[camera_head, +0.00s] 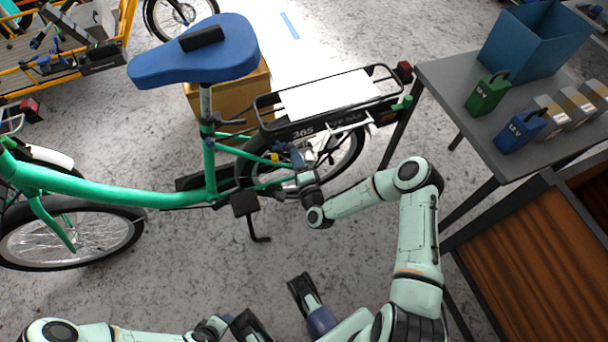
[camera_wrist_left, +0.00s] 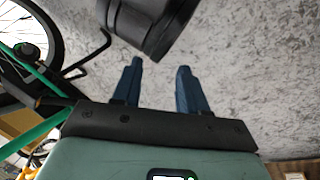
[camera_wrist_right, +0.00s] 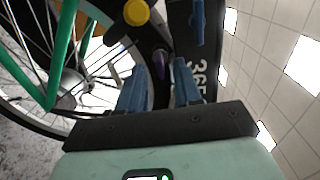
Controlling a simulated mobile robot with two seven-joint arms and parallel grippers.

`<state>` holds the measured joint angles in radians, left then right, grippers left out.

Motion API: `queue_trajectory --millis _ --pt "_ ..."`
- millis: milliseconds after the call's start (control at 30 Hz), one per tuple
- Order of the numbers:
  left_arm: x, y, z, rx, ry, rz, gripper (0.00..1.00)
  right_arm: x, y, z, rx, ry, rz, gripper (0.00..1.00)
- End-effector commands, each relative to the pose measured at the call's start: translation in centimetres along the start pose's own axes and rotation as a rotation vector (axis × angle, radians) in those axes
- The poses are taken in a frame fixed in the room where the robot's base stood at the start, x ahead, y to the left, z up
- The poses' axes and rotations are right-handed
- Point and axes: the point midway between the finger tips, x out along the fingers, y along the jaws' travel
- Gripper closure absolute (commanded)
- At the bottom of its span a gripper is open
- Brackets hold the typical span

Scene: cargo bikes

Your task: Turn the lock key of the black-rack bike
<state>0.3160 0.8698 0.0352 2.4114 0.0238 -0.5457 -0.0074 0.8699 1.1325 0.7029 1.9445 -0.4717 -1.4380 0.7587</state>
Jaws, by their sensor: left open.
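The black-rack bike has a green frame (camera_head: 140,196), a blue saddle and a black rear rack (camera_head: 268,104) above a dark case marked 365. My right gripper (camera_head: 290,157) is at the rear wheel, just under the case. In the right wrist view a small purple piece (camera_wrist_right: 158,62), perhaps the lock key, shows between the tips of my open right gripper (camera_wrist_right: 158,68). Contact cannot be told. A yellow round part (camera_wrist_right: 137,12) sits just above it. My left gripper (camera_wrist_left: 160,68) is open and empty over bare floor.
A grey table (camera_head: 450,85) at the right holds a blue bin (camera_head: 535,40), a green battery (camera_head: 487,95), a blue battery (camera_head: 520,131) and several grey boxes. A cardboard box (camera_head: 255,90) stands behind the bike. An orange cargo bike (camera_head: 105,45) is at the upper left.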

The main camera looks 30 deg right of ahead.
Motion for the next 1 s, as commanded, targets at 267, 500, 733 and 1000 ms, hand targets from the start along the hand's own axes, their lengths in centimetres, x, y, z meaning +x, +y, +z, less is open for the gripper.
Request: queue_trajectory --millis 267,500,733,1000 --pt "-1.6 0.6 1.9 0.005 -0.057 0.004 0.57 -6.4 -0.1 0.0 0.003 0.001 0.005 0.66" --pt "-2.2 0.8 2.9 0.007 -0.084 0.005 0.57 -10.2 -0.1 0.0 0.002 0.001 0.001 0.66" --pt "-2.3 0.8 3.1 0.008 -0.091 0.005 0.57 -11.3 -0.1 -0.1 0.0 0.002 -0.001 0.66" --pt "-2.3 0.8 3.1 0.008 -0.091 0.005 0.57 -11.3 -0.1 0.0 0.0 0.002 -0.001 0.66"
